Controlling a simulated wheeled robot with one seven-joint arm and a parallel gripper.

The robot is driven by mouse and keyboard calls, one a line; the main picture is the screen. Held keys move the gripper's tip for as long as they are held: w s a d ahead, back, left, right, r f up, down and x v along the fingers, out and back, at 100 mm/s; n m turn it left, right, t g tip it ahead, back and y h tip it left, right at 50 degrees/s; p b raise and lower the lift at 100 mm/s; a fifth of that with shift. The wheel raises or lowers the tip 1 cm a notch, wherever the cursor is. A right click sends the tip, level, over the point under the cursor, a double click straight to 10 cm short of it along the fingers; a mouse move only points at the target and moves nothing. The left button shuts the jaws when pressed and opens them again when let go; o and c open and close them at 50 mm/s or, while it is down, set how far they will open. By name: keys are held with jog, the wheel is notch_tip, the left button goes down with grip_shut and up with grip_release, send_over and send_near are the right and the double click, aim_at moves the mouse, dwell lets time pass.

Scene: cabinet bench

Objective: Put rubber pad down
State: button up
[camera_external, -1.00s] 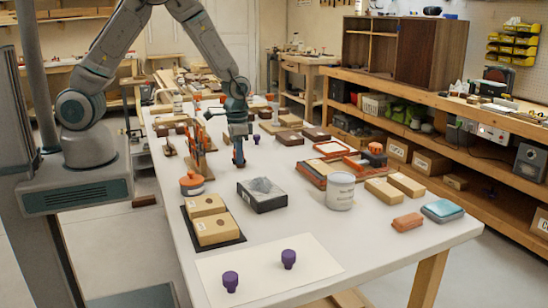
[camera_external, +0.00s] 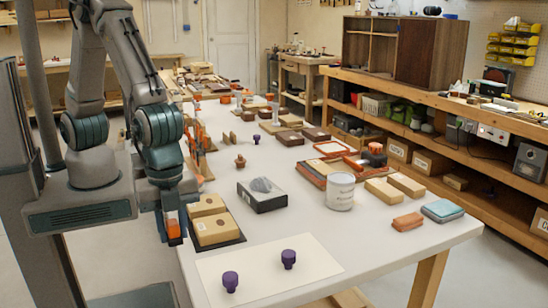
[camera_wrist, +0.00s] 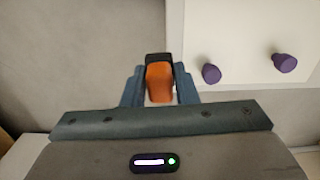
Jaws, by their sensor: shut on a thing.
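My gripper (camera_external: 173,232) hangs low at the left edge of the white table (camera_external: 345,240), in front of my base. It is shut on an orange piece with a black end, which I take to be the rubber pad (camera_wrist: 159,80). In the wrist view the pad sits between the fingers, with grey floor around it and the table to its right. In the external view only a small orange part of the pad (camera_external: 173,228) shows between the fingers. The pad's underside is hidden.
A pale sheet (camera_external: 265,270) with two purple knobs (camera_external: 230,281) lies at the table's near end. Two tan blocks (camera_external: 213,228) rest on a black mat close to my gripper. A grey-topped box (camera_external: 262,195) and a white can (camera_external: 340,191) stand farther right.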

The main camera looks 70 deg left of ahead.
jog(key=shift+s+d, duration=0.25)
jog(key=shift+s, duration=0.25)
jog(key=p, duration=0.3)
send_over(226, 269)
jog(key=shift+m, duration=0.3)
notch_tip(226, 269, down, 7)
jog(key=shift+s+d+r, duration=0.1)
jog(key=shift+r, duration=0.1)
notch_tip(226, 269, down, 4)
jog(key=shift+f+p, duration=0.1)
jog(key=shift+p, duration=0.2)
jog(key=shift+f, duration=0.1)
jog(key=shift+f+b, duration=0.15)
jog(key=shift+b, duration=0.15)
jog(key=o, duration=1)
jog(key=shift+r, duration=0.2)
